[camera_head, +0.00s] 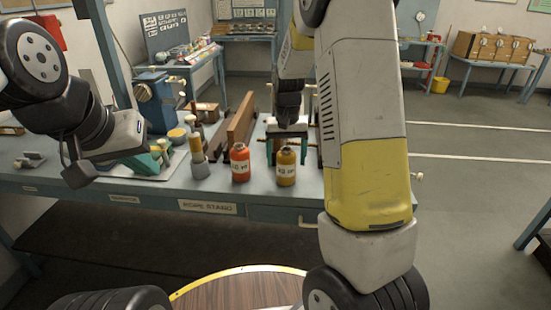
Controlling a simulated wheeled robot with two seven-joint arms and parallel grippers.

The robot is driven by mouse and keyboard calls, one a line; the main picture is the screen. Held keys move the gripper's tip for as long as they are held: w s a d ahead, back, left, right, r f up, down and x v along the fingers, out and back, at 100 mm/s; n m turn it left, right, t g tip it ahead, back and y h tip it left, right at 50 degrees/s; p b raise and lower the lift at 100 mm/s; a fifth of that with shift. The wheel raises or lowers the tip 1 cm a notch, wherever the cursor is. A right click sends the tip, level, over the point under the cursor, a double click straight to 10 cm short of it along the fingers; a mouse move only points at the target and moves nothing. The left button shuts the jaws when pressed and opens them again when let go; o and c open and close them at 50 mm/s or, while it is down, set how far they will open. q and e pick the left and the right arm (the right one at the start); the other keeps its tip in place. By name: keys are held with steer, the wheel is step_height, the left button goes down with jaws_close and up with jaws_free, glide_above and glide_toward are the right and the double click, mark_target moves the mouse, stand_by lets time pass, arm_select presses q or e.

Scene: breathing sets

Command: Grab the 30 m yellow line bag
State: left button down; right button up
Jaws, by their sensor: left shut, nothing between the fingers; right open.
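The yellow line bag (286,168) stands upright near the front edge of the workbench, with a white label too small to read surely. An orange-red bag (240,162) of like shape stands just left of it. My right gripper (287,150) points down over the yellow bag, its fingers apart on either side of the bag's top. Whether they touch it cannot be told. My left gripper (158,157) is shut and empty over the left part of the bench, well left of both bags.
The workbench (130,187) also bears a grey post with a yellow top (198,158), brown boards (240,122) and a blue device (156,103). A round wooden top (235,291) is in front. Open floor (470,180) lies to the right.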

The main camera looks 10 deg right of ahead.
mark_target(286, 169)
step_height(286, 169, down, 5)
steer(key=shift+w+r, duration=0.15)
steer(key=shift+r, duration=0.05)
steer(key=shift+d+r, duration=0.1)
jaws_close()
